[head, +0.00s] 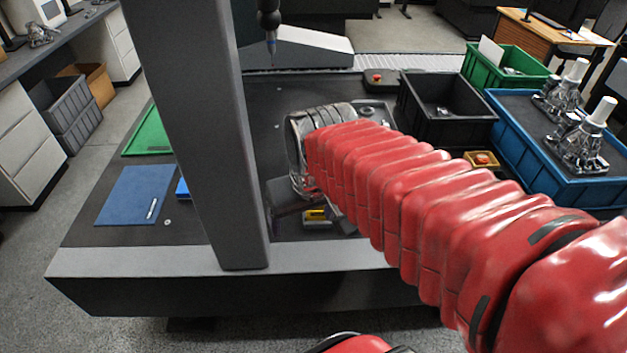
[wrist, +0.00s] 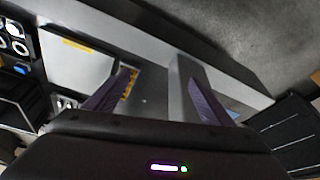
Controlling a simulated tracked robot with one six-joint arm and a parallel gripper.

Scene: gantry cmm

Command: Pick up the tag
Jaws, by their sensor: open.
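I cannot make out for certain which thing is the tag. A small yellow object (head: 317,215) lies on the dark table beside my gripper in the head view; part of it is hidden by my arm. A small pale round piece (head: 167,222) lies on the table at the left, below the blue mat. My gripper (wrist: 154,82) is open, with its two dark purple fingers wide apart and nothing visible between them in the wrist view. In the head view my red-sleeved arm reaches over the table and largely hides the gripper.
A thick grey column (head: 205,130) stands left of my arm. A blue mat (head: 128,205) with a pen lies at the left. A black bin (head: 425,128), a green bin (head: 482,60) and a blue crate (head: 510,150) with metal parts stand at the right. A probe (head: 270,30) hangs above.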

